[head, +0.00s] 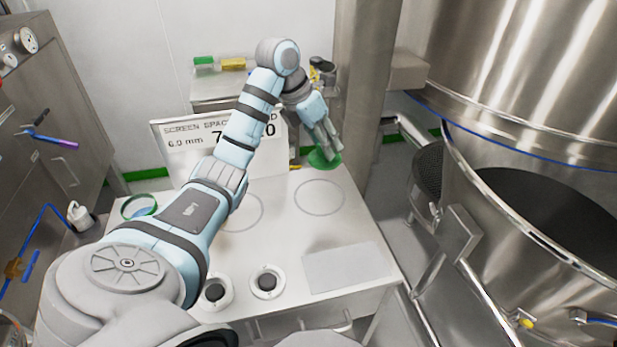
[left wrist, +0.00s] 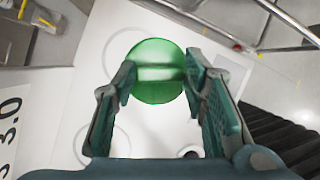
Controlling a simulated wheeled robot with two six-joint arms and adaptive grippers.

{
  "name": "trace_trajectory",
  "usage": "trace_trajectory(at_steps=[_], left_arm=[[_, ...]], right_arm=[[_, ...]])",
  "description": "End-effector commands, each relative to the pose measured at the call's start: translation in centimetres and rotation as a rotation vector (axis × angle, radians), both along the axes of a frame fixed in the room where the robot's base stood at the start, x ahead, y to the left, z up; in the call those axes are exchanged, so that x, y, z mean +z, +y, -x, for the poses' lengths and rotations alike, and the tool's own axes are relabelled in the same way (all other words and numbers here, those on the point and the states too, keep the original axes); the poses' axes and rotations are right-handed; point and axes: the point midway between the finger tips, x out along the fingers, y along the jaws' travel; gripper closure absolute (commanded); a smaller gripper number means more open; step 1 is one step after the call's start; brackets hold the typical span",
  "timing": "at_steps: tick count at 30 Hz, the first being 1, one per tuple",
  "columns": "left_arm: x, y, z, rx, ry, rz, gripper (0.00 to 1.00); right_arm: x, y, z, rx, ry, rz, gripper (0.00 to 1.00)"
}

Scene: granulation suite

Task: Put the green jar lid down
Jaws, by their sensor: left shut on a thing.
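The green jar lid (head: 325,160) is a round green disc at the back right corner of the white worktop (head: 285,237). My left gripper (head: 323,147) reaches down from above and is shut on it. In the left wrist view the lid (left wrist: 158,92) sits between the two fingertips, which close on a raised bar across its middle. The white top shows beneath it. I cannot tell how high the lid is above the surface. My right gripper is not in view.
Two drawn circles (head: 320,197) mark the worktop, with two round dark-centred fittings (head: 267,282) and a grey plate (head: 350,267) nearer. A green-rimmed ring (head: 138,206) lies at the left. A screen sign (head: 180,150) stands behind. A large steel vessel (head: 530,215) stands right.

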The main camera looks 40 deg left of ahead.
Motion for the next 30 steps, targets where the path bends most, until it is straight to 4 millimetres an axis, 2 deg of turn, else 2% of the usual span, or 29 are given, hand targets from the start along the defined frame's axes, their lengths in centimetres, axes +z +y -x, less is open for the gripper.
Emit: trace_trajectory(at_steps=[1, 2, 6, 12, 17, 21, 25, 26, 29, 30], left_arm=[[-3.9, 0.0, -0.1, 0.000, 0.007, 0.001, 0.89], [-4.8, 0.0, -0.1, 0.001, 0.009, 0.001, 0.89], [-7.8, 0.1, 0.5, 0.003, 0.001, 0.002, 0.89], [-10.1, 0.1, 1.2, 0.002, -0.009, 0.002, 0.89], [-13.3, 0.2, 0.7, 0.003, -0.005, 0.002, 0.89], [-13.6, 0.2, 0.5, 0.003, -0.004, 0.002, 0.89], [-13.7, 0.2, 0.4, 0.004, -0.003, 0.002, 0.89], [-13.7, 0.2, 0.4, 0.004, -0.003, 0.002, 0.56], [-13.7, 0.2, 0.5, 0.004, -0.003, 0.002, 0.40], [-13.7, 0.2, 0.5, 0.004, -0.003, 0.002, 0.40]], right_arm=[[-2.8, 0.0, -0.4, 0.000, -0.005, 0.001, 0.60], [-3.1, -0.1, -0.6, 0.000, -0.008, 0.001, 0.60], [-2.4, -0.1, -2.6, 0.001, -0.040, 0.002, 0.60], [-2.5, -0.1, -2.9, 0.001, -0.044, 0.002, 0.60], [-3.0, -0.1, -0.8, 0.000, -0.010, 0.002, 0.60], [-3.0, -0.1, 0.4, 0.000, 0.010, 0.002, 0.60], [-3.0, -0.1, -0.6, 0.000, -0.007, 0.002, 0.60], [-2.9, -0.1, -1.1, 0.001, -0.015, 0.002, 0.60], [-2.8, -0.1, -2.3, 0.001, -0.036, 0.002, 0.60], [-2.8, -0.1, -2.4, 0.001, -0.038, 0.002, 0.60]])
